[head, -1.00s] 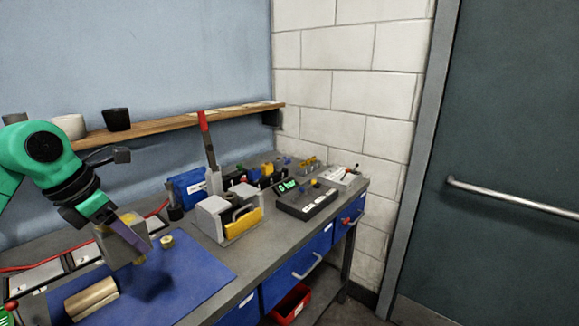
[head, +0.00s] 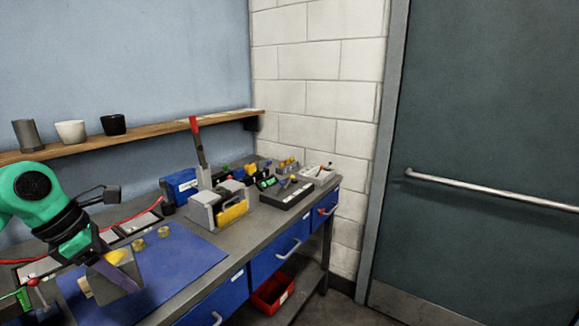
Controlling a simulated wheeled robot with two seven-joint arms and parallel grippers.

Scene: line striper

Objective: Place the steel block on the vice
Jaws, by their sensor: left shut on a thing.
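My left gripper (head: 103,272) is shut on a grey block (head: 125,282), which looks like the steel block. It holds the block tilted over the blue mat; the fingers hide part of it. I cannot tell how high above the mat it is. The grey fixture with a yellow front piece (head: 233,213), apparently the vice (head: 203,214), stands on the bench to the right of the mat, well apart from the gripper.
The blue mat (head: 190,262) carries small brass-coloured pieces (head: 138,245). A lever with a red handle (head: 194,125) rises behind the vice. A black box with controls (head: 286,195) stands to its right. A shelf (head: 170,132) with cups runs along the wall.

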